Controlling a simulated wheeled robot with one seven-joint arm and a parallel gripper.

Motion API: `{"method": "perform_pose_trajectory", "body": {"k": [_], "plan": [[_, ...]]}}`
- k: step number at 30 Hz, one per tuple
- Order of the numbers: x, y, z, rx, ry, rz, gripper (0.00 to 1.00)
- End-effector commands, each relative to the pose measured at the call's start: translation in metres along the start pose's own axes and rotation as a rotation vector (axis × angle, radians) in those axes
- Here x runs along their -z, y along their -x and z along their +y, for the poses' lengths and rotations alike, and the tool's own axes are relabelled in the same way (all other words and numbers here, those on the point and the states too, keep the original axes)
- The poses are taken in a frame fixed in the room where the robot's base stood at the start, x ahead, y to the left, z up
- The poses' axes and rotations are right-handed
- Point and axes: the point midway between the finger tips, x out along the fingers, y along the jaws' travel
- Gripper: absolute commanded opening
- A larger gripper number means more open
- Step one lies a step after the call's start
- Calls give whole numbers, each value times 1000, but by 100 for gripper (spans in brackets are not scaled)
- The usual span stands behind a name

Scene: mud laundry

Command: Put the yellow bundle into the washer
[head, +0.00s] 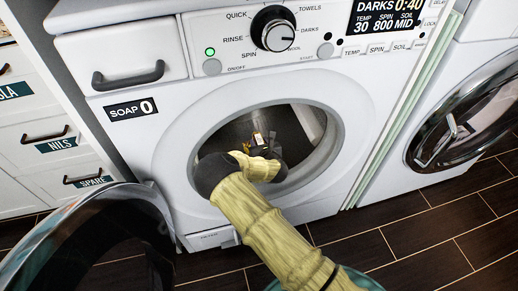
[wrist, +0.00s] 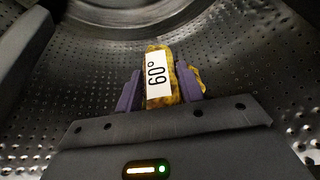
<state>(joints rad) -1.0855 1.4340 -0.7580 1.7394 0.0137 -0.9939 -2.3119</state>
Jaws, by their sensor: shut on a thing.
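The washer (head: 120,70) is white, and its round door (head: 100,240) stands open at the lower left in the head view. My arm reaches through the round opening. In the wrist view, my gripper (wrist: 160,90) is inside the perforated metal drum (wrist: 240,50). Its purple fingers are shut on the yellow bundle (wrist: 186,82), one at each side. The bundle has a white label reading 60°. In the head view the bundle (head: 258,139) is small and partly hidden behind my arm. I cannot tell whether it touches the drum wall.
A second machine (head: 470,130) with a round glass door stands at the right. White drawers (head: 45,140) with name labels are at the left. Dark tiled floor (head: 430,230) lies in front.

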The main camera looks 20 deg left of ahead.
Motion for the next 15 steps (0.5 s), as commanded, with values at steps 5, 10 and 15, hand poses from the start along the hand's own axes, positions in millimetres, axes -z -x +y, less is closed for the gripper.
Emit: {"method": "perform_pose_trajectory", "body": {"k": [5, 10, 15], "plan": [[21, -9, 0, -1, 1, -1, 15], [20, -9, 3, -5, 2, -1, 15], [23, -10, 3, -4, 3, -1, 15]]}}
